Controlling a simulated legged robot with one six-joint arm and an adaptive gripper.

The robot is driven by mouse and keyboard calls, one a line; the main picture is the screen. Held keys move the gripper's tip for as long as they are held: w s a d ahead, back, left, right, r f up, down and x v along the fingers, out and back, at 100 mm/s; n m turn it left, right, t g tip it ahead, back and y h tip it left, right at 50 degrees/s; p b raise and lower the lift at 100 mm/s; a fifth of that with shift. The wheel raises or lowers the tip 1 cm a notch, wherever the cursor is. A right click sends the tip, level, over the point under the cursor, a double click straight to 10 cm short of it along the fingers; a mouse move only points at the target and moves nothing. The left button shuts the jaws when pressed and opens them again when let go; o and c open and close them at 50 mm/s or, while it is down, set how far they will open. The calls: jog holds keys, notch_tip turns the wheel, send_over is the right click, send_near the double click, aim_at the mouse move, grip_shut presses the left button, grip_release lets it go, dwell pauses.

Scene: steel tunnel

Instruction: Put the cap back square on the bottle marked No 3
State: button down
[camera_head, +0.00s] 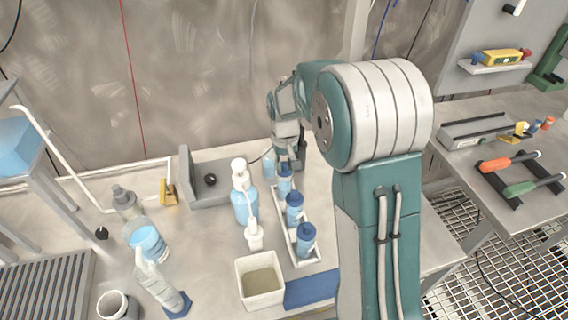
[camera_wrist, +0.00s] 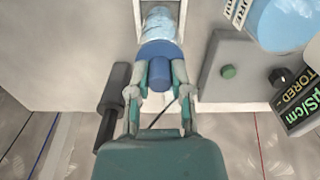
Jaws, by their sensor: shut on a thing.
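My gripper (camera_head: 287,160) reaches down at the far end of the white bottle rack (camera_head: 268,208). In the wrist view my gripper (camera_wrist: 160,72) has its two fingers shut on the sides of a blue cap (camera_wrist: 158,52) with a round knob. A pale blue bottle (camera_wrist: 158,20) shows just beyond the cap, within the rack's white frame. I cannot tell whether the cap is seated or square on it. In the head view the far blue-topped bottle (camera_head: 285,182) is just below my gripper. Two more blue-capped bottles, a middle one (camera_head: 294,209) and a near one (camera_head: 306,240), stand in the rack. No number is readable.
A grey meter box (camera_wrist: 228,72) and a dark cylinder (camera_wrist: 112,105) flank my gripper.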

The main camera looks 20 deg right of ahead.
aim_at(285, 162)
jog(key=shift+c, duration=2.3)
grip_release()
jog(key=o, duration=0.5)
jog(key=shift+c, duration=0.2)
jog(key=shift+r, duration=0.1)
jog(key=shift+r, duration=3.45)
